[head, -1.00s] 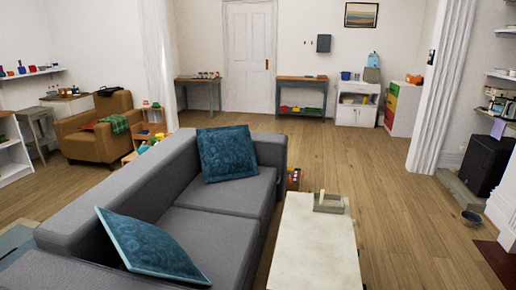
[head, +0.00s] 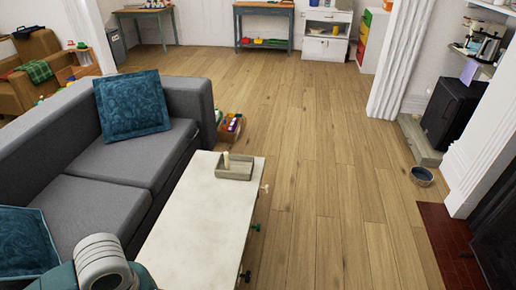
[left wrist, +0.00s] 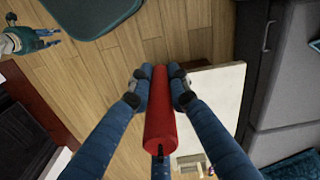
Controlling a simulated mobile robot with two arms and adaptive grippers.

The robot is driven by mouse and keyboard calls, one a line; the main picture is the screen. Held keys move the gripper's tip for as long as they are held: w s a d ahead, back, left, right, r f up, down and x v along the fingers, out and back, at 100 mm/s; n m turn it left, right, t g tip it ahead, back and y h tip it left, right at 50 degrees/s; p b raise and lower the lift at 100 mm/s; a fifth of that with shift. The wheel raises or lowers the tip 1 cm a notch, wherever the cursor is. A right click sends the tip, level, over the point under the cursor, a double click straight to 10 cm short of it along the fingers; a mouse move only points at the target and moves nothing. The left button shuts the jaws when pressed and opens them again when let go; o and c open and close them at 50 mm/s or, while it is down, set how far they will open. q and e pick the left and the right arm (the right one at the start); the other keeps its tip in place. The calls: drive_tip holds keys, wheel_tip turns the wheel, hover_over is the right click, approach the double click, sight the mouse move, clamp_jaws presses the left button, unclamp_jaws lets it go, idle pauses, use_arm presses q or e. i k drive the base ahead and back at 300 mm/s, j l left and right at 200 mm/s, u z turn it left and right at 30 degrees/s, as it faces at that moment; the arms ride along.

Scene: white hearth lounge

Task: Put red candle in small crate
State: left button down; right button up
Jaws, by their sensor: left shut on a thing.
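In the left wrist view, my left gripper (left wrist: 160,85) is shut on a red candle (left wrist: 160,120), a long cylinder with a dark wick at its near end. The small crate (head: 234,175), a low grey-beige box, stands on the white-topped table (head: 195,225) in the head view. A pale upright thing (head: 226,160) stands in or at the crate. Part of the crate also shows at the bottom of the left wrist view (left wrist: 188,160). The candle is apart from the crate. My right gripper (left wrist: 50,38) shows at the left wrist view's upper left, its fingers apart and empty.
A grey sofa (head: 130,155) with teal cushions stands left of the table. A box of colourful things (head: 230,126) is on the floor behind it. The wooden floor right of the table is clear.

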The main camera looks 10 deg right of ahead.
sight(243, 170)
drive_tip(key=i+l, duration=0.5)
drive_tip(key=l, duration=0.15)
drive_tip(key=i+l, duration=0.45)
drive_tip(key=l, duration=0.15)
drive_tip(key=i+l, duration=0.5)
drive_tip(key=l, duration=0.15)
drive_tip(key=i+j, duration=0.15)
drive_tip(key=i, duration=0.3)
drive_tip(key=i+j, duration=0.1)
drive_tip(key=i, duration=0.3)
